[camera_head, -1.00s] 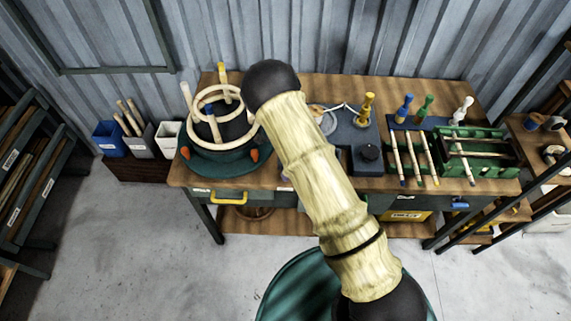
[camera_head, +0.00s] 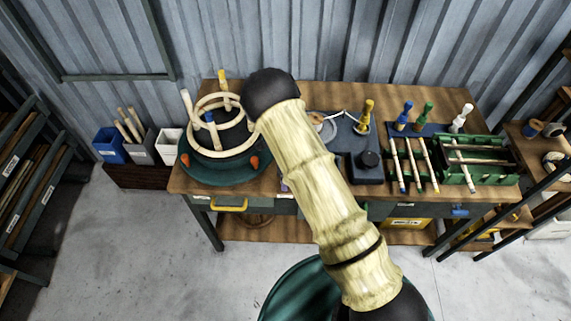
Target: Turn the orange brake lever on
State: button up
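A round dark green base (camera_head: 215,174) with pale rattan rings (camera_head: 222,101) over it stands at the left of the workbench. Two small orange parts sit on the rim of this base: a left orange part (camera_head: 185,159) and a right orange part (camera_head: 254,162). I cannot tell from their size which is the brake lever, or how it is set. My own arm, with pale bamboo-like links and a dark joint, crosses the middle of the view and ends just right of the rings. My gripper does not show.
The wooden workbench (camera_head: 310,205) also holds a dark device with a yellow handle (camera_head: 366,115), blue, green and white handles, and a green rack (camera_head: 487,155) with sticks. Bins (camera_head: 110,147) stand at left. Shelves flank both sides. The grey floor (camera_head: 120,240) is clear at front left.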

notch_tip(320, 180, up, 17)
jog(key=b, duration=0.2)
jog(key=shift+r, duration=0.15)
dwell(0.5)
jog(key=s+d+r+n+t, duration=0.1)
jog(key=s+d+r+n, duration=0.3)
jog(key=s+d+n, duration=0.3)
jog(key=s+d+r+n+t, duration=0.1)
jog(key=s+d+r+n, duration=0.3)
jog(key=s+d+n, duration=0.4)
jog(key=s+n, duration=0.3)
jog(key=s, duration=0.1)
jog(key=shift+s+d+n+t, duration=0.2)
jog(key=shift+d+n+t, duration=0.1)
